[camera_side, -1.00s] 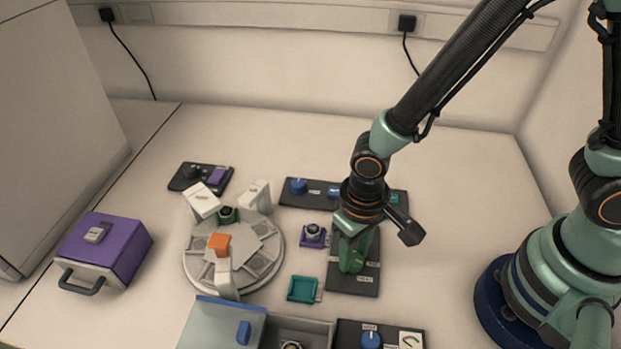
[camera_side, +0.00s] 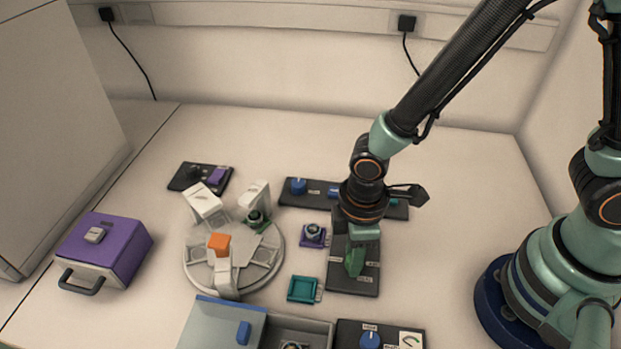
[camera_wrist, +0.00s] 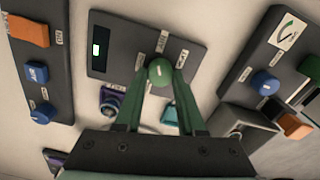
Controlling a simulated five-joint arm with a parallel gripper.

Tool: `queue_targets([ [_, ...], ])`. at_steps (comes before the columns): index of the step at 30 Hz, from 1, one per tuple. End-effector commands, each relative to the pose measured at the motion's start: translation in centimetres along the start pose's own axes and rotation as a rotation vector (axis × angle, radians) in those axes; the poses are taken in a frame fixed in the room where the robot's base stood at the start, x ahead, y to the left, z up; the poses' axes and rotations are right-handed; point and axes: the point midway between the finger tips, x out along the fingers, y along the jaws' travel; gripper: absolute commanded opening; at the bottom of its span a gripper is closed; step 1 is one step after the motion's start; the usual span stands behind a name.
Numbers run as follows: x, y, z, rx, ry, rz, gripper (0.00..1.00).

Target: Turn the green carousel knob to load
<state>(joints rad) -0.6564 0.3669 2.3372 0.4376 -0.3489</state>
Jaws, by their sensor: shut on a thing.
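My gripper (camera_side: 355,262) points down over the black knob panel (camera_side: 340,288). In the wrist view its two green fingers (camera_wrist: 160,78) are closed on either side of the round green carousel knob (camera_wrist: 160,71), which has a pale mark on top. Small labels stand around the knob, too blurred to read surely. In the side view the fingers mostly hide the knob. The grey round carousel (camera_side: 198,273) lies to the left, with a green-based sample holder (camera_side: 257,220) near its back right edge and white posts around it.
A purple holder (camera_side: 313,235) and a teal tray (camera_side: 302,289) lie between carousel and panel. A purple box (camera_side: 105,245) stands far left.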

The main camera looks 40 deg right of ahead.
Motion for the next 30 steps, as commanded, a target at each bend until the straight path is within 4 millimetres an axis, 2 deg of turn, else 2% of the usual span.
queue_targets([
  [21, -0.09, -0.25, 0.09, -0.677, 0.0, 0.0, 0.0],
  [30, -0.09, -0.31, 0.16, -0.914, 0.0, 0.0, 0.0],
])
